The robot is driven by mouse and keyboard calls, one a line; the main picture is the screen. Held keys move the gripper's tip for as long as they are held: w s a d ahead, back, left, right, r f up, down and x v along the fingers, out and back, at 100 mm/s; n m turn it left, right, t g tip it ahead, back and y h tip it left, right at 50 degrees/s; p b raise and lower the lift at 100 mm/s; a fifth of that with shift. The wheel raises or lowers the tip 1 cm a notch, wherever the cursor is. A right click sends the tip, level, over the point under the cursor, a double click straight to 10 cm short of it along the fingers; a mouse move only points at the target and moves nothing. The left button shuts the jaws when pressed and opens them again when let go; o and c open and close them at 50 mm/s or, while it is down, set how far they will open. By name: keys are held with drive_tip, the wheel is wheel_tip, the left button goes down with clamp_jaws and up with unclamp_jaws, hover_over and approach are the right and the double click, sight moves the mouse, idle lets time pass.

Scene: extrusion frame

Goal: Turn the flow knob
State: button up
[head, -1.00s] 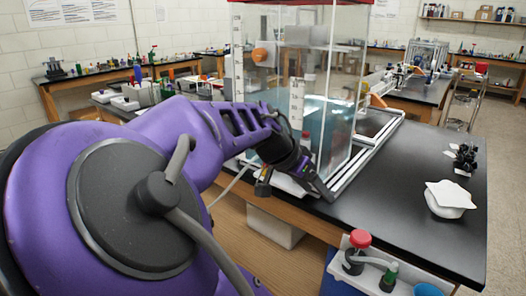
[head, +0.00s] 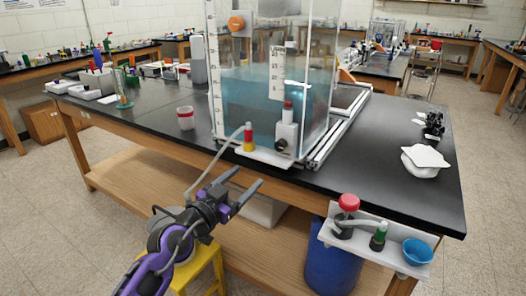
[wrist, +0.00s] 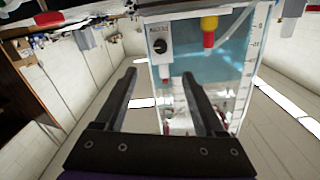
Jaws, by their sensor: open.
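The flow knob looks to be the small round black knob (head: 281,145) on a pale box at the foot of the clear water tank (head: 240,90). In the wrist view, which is upside down, the black knob (wrist: 160,46) has a light mark on its face and sits just beyond the fingertips. My gripper (head: 245,179) is open and empty, in front of the bench edge, lower than the knob and to its left. In the wrist view my gripper (wrist: 158,74) has both fingers apart, with a clear gap to the knob.
A red and yellow fitting (head: 248,138) with a grey hose stands left of the knob. A shelf (head: 365,243) with bottles and a blue bowl (head: 417,251) hangs off the bench front at right. A yellow stool (head: 200,268) stands below my arm.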

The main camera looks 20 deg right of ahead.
sight(279, 147)
drive_tip(key=p+x, duration=0.1)
drive_tip(key=x, duration=1.6)
drive_tip(key=shift+w+d+r, duration=0.1)
drive_tip(key=shift+r, duration=0.1)
clamp_jaws()
